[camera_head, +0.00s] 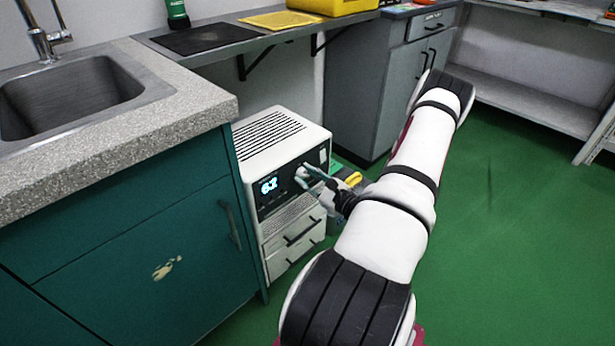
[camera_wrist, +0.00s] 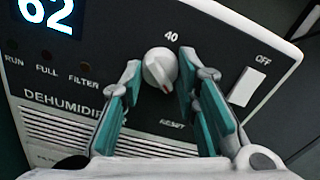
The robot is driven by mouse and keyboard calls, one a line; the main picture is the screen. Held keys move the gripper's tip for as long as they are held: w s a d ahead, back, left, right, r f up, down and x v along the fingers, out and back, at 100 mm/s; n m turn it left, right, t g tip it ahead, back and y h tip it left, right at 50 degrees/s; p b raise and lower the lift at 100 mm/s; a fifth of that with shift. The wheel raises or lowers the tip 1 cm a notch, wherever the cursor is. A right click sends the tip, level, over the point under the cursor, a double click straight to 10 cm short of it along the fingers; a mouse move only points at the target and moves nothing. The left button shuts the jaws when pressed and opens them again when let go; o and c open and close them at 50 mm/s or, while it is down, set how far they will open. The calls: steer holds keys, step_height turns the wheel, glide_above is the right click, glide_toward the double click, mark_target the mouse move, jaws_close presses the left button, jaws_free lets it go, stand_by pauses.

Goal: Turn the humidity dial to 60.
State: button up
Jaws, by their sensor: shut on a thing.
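The humidity dial (camera_wrist: 158,70) is a small white round knob on the dark front panel of a white dehumidifier (camera_head: 285,140). A "40" is printed above it, and a reddish mark shows at its lower right edge. The lit display (camera_wrist: 50,14) reads 62 in the wrist view. My gripper (camera_head: 312,177) is at the panel, its teal-padded fingers on either side of the dial and shut on it. In the head view the fingers partly hide the dial. Most of its scale is hidden or unreadable.
A white OFF switch (camera_wrist: 246,87) is close to the right finger. RUN, FULL and FILTER lamps sit at the left. A teal cabinet (camera_head: 150,240) with a stone counter stands left of the dehumidifier. The green floor (camera_head: 500,230) at the right is clear.

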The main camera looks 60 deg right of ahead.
steer(key=n, duration=0.5)
steer(key=shift+n, duration=0.3)
stand_by(0.4)
steer(key=o, duration=1.2)
steer(key=shift+c, duration=0.2)
steer(key=shift+s, duration=0.1)
steer(key=v, duration=1.1)
steer(key=shift+s, duration=0.4)
